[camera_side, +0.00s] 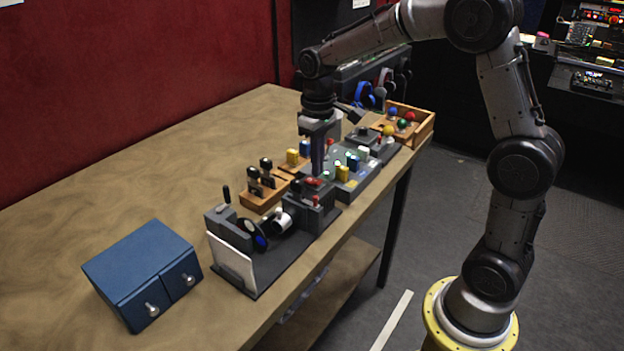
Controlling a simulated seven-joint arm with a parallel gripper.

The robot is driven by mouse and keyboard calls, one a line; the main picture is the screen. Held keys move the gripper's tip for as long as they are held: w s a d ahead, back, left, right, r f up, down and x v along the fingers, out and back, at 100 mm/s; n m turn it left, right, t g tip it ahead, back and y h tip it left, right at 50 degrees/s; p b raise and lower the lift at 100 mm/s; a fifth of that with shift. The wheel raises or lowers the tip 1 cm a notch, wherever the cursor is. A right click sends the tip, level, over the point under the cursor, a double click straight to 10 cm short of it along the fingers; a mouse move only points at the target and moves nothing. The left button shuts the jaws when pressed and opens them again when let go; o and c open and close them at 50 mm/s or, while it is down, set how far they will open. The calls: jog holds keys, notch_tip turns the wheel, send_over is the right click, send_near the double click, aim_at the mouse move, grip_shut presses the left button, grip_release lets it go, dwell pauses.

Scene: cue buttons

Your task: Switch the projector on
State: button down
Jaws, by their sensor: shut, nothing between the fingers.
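The device that looks like the projector stands near the table's front edge on a dark base plate (265,268). It has a white panel (231,262), a dark disc with a blue patch (260,240), a white cylinder (281,221) and a grey box (307,211) with red parts on it. A red button (313,182) shows on top of the box. My gripper (317,172) is shut and empty, pointing down just above or behind this button. I cannot tell whether it touches the button. The fingers partly hide what lies behind them.
A grey panel (372,186) with colored buttons lies right of my gripper. A wooden block with black-knobbed levers (262,196) is behind the projector. A wooden tray (425,127) with colored balls is at the far end. A blue drawer box (143,262) stands at left.

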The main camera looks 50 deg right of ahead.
aim_at(317, 181)
jog(key=shift+f, duration=1)
dwell(0.5)
jog(key=shift+r, duration=3.55)
